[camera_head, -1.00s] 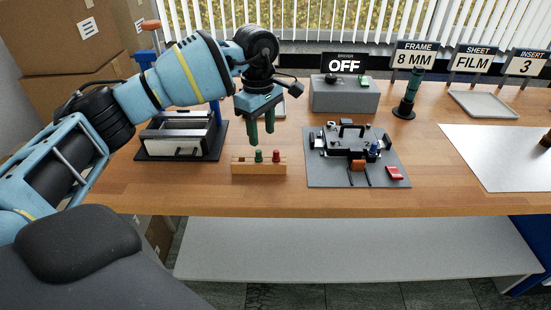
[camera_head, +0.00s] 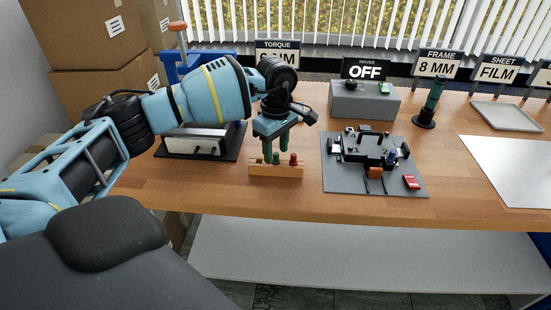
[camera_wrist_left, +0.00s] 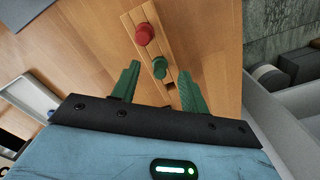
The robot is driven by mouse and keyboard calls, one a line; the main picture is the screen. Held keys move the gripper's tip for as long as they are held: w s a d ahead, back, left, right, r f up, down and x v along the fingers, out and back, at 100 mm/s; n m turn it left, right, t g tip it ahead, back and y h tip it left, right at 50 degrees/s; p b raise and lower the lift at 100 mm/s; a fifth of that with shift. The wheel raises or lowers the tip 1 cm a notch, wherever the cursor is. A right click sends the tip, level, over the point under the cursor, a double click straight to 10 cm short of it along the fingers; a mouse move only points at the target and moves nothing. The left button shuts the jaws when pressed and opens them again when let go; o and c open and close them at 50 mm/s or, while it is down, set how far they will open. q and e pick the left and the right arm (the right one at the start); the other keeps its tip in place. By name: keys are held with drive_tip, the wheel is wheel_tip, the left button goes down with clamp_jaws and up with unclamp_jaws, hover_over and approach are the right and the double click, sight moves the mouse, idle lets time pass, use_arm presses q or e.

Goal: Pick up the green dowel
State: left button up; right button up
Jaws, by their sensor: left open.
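The green dowel (camera_head: 276,158) stands upright in a wooden block (camera_head: 262,170) on the table, to the left of a red dowel (camera_head: 293,159). My left gripper (camera_head: 275,156) is open, pointing down close over the block from behind. In the left wrist view the green dowel (camera_wrist_left: 159,67) shows between and just beyond the open green fingertips (camera_wrist_left: 160,80), with the red dowel (camera_wrist_left: 144,34) farther along the block (camera_wrist_left: 131,27). An empty hole shows in the block near the fingers. I cannot tell whether a finger touches the dowel. My right gripper is not in view.
A grey mat (camera_head: 338,182) with a black fixture lies to the right of the block. A press with a white drawer (camera_head: 195,143) stands to the left. A grey driver box (camera_head: 364,101) and a dark green tool (camera_head: 430,100) stand behind. The table's front edge is near.

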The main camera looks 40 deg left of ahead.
use_arm(q)
drive_tip(key=shift+f, duration=0.75)
drive_tip(key=shift+c, duration=0.4)
clamp_jaws()
drive_tip(key=shift+r, duration=0.15)
